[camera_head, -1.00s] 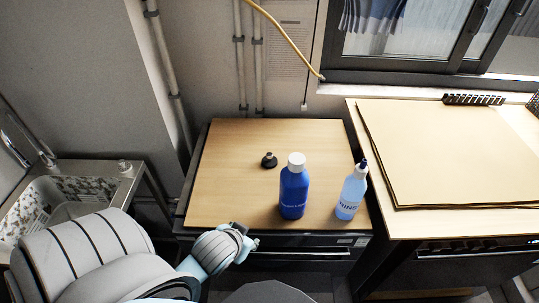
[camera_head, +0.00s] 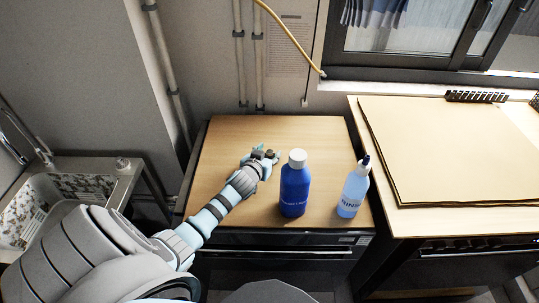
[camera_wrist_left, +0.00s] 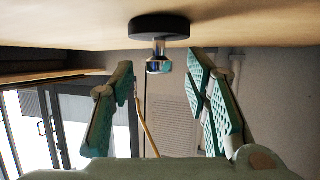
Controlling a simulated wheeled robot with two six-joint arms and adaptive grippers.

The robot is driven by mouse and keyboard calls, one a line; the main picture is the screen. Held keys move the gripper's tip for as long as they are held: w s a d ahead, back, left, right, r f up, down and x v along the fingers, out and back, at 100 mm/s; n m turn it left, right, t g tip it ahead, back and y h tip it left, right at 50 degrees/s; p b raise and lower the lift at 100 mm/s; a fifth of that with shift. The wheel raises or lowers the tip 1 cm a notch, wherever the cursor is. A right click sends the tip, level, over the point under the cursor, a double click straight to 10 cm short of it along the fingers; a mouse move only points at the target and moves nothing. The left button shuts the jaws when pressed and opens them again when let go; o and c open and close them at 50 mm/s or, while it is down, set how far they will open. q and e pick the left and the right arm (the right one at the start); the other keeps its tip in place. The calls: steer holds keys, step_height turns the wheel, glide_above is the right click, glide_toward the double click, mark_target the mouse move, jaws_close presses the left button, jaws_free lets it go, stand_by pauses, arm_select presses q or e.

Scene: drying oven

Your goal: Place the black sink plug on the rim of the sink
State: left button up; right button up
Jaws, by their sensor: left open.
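The black sink plug (camera_wrist_left: 160,27) stands on the wooden table top. In the left wrist view it appears upside down, a black disc with a shiny metal knob between and ahead of the two teal fingers. My left gripper (camera_wrist_left: 158,100) is open, with a finger on either side of the knob line and no visible contact. In the head view my left gripper (camera_head: 265,154) is over the table and largely hides the plug. The sink (camera_head: 122,187) is at the far left, its rim partly hidden by my arm. My right gripper is not in view.
A blue bottle with white cap (camera_head: 294,190) stands just right of my left forearm. A clear blue rinse bottle (camera_head: 354,190) stands farther right. A small item (camera_head: 122,164) sits at the sink's back corner. The table's back is clear.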

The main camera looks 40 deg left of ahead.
arm_select(q)
steer(key=shift+x, duration=1.1)
steer(key=shift+s+d, duration=0.1)
jaws_close()
